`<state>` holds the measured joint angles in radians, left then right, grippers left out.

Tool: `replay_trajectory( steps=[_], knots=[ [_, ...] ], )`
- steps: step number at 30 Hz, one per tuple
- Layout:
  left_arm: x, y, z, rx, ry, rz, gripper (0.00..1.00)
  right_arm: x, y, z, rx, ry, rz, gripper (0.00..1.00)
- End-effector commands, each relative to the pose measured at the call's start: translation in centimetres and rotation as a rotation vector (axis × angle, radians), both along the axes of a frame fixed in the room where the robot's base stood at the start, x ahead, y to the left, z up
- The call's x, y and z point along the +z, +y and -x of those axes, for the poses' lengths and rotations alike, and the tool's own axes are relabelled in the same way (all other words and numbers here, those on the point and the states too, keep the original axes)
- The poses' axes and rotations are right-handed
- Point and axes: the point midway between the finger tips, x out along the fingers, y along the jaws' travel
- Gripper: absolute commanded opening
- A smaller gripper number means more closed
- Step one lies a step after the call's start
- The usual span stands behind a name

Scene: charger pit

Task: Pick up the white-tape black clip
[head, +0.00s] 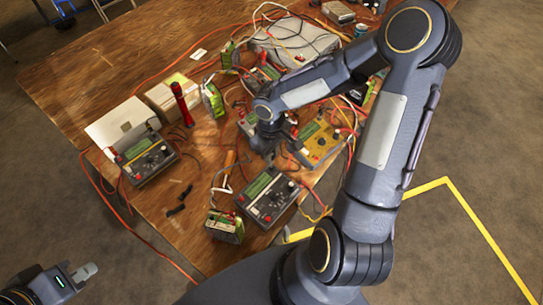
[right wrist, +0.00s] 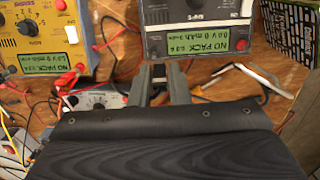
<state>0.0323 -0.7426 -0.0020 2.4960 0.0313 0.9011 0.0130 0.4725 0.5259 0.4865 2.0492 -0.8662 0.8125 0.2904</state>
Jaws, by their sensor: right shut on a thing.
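My right gripper (head: 272,152) is low over the middle of the table among the chargers. In the right wrist view its two fingers (right wrist: 159,84) are shut on a small black piece (right wrist: 159,72), which looks like the black clip. I cannot make out white tape on it. A charger with a green "NO PACK" screen (right wrist: 203,44) stands just beyond the fingertips. My left gripper (head: 84,272) is off the table at the lower left, with nothing visible in it; its finger gap is not clear.
A yellow charger (head: 318,145), a grey charger (head: 268,198) and another charger (head: 148,158) stand around. Red, black and white leads tangle between them. A red flashlight (head: 182,103) stands near a cardboard box (head: 168,95). Small black pieces (head: 178,205) lie on bare wood at the left.

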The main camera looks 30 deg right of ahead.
Motion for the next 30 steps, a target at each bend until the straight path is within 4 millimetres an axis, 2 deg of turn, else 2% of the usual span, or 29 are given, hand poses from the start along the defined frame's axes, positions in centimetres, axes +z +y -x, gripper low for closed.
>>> replay_trajectory(
  steps=[6,9,15,21,30],
  knots=[
    [-0.9,0.0,0.0,0.0,0.0,0.0,0.0,5.0,2.8,3.6,0.006,-0.008,0.004,0.03],
    [-1.5,0.0,0.0,0.0,0.0,0.0,0.0,5.9,4.4,5.8,0.008,-0.005,0.003,0.03],
    [-1.9,0.0,0.0,0.0,0.0,0.0,0.0,7.6,6.7,8.8,0.005,-0.003,0.001,0.03],
    [-2.0,0.0,0.0,0.0,0.0,0.0,0.0,8.4,7.7,10.1,0.003,-0.001,0.001,0.03],
    [-2.0,0.0,0.0,0.0,0.0,0.0,0.0,8.5,7.9,10.3,0.002,0.001,0.0,0.03]
  ],
)
